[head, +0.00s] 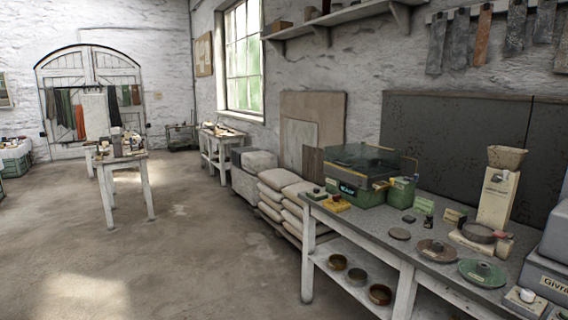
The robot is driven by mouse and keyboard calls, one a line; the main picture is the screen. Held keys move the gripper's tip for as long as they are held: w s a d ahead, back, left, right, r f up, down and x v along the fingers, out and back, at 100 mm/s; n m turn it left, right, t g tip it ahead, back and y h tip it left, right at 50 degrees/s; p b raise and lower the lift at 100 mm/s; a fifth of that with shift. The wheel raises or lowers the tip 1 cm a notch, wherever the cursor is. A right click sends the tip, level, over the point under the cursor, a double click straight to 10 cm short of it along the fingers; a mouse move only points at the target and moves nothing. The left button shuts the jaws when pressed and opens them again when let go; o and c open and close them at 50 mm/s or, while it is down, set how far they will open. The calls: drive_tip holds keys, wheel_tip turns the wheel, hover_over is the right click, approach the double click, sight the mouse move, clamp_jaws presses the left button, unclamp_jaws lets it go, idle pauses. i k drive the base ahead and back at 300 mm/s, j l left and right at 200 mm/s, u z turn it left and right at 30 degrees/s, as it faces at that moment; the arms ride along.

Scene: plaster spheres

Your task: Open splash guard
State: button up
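A green machine (362,194) stands on the long workbench at the right of the head view. A dark see-through cover (362,161), which looks like the splash guard, sits over its top. The cover appears lowered, but its hinge and any handle are too small to make out. A blue-and-white label is on the machine's front. My gripper and arm are not in view.
The workbench (420,225) also holds green and brown discs, small boxes and a beige stand with a hopper (498,185). Stacked sacks (282,188) lie beyond its far end. The floor (170,240) left of the bench is clear up to a small table (122,158).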

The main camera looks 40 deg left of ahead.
sight(368, 151)
drive_tip(key=u, duration=1.2)
drive_tip(key=i+j, duration=0.4)
drive_tip(key=i, duration=0.2)
drive_tip(key=i+j, duration=0.35)
drive_tip(key=i, duration=0.3)
drive_tip(key=i+j, duration=0.4)
drive_tip(key=i, duration=0.2)
drive_tip(key=i+j, duration=0.4)
drive_tip(key=i, duration=0.2)
drive_tip(key=l+z, duration=0.05)
